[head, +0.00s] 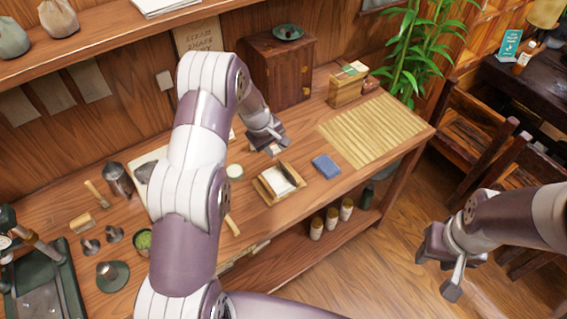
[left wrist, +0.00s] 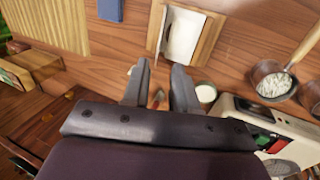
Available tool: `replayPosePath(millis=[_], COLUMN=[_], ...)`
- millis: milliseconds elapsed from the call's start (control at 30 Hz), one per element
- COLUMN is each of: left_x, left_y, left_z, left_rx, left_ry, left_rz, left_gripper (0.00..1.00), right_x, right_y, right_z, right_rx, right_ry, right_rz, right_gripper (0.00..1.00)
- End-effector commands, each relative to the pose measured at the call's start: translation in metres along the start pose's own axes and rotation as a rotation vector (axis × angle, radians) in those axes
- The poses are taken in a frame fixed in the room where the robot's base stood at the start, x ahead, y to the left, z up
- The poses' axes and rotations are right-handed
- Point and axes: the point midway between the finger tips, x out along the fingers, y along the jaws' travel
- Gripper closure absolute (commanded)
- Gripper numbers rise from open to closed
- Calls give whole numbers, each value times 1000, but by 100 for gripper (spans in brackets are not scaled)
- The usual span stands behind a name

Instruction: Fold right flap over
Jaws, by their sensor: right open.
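A wooden tray (head: 263,190) lies on the workbench in the middle of the head view, with a white sheet (head: 277,181) in it and a dark narrow piece (head: 288,173) raised along its right part. The tray (left wrist: 208,41) and white sheet (left wrist: 184,36) also show at the top of the left wrist view. Which part is the right flap I cannot tell. My left gripper (head: 273,146) is above the bench behind the tray; its fingers (left wrist: 160,76) stand apart with nothing clearly held. My right gripper (head: 443,275) is open and empty over the floor, right of the bench.
A blue cloth (head: 326,165) and a bamboo mat (head: 375,130) lie right of the tray. A white cup (head: 235,171) stands to its left. A wooden cabinet (head: 277,68) and a small box (head: 347,86) stand behind. Cups and tools crowd the left bench.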

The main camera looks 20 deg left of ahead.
Motion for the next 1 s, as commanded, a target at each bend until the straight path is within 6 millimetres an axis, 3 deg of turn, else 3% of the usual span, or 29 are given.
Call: replayPosePath(millis=[300,433,600,900,1000], left_x=[74,98,114,117,117], left_y=[1,0,0,0,0], left_z=[1,1,1,1,1], left_rx=[6,6,7,7,7], left_ry=[-1,0,1,1,1], left_rz=[-3,-3,-2,-1,-2], left_gripper=[72,72,72,72,100], right_x=[-30,-35,-38,-38,-38], right_y=[0,0,0,0,0], right_z=[-4,-4,-5,-4,-5], right_rx=[0,0,0,0,0], right_ry=[1,1,1,0,1], right_rz=[0,0,0,0,0], right_gripper=[57,57,57,57,57])
